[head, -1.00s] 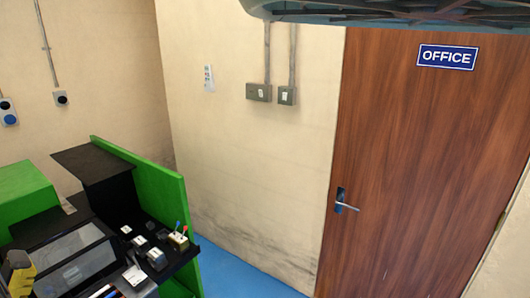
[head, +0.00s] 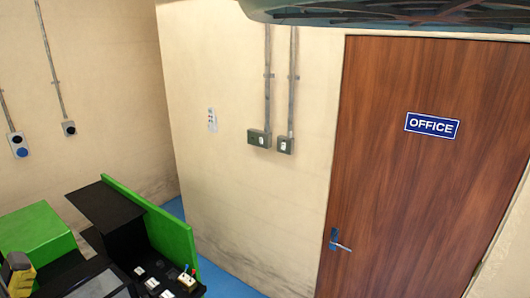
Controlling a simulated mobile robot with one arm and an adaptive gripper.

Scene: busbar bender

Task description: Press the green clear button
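The machine's black control panel (head: 150,268) is at the lower left, cut by the bottom edge of the head view. Several small pale-topped blocks stand on it. One pale block (head: 186,281) at its right end carries small red and blue tips. I cannot make out a green clear button among these parts. My gripper cannot be identified in the view. A yellow and dark part (head: 19,275) shows at the lower left edge, and I cannot tell what it belongs to.
The machine has green panels (head: 150,222) and a black hood (head: 105,208). Behind are beige walls (head: 215,180) with switch boxes (head: 259,138) and conduits. A brown door (head: 400,200) with an OFFICE sign (head: 432,125) is at the right. A blue floor strip (head: 225,280) shows between.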

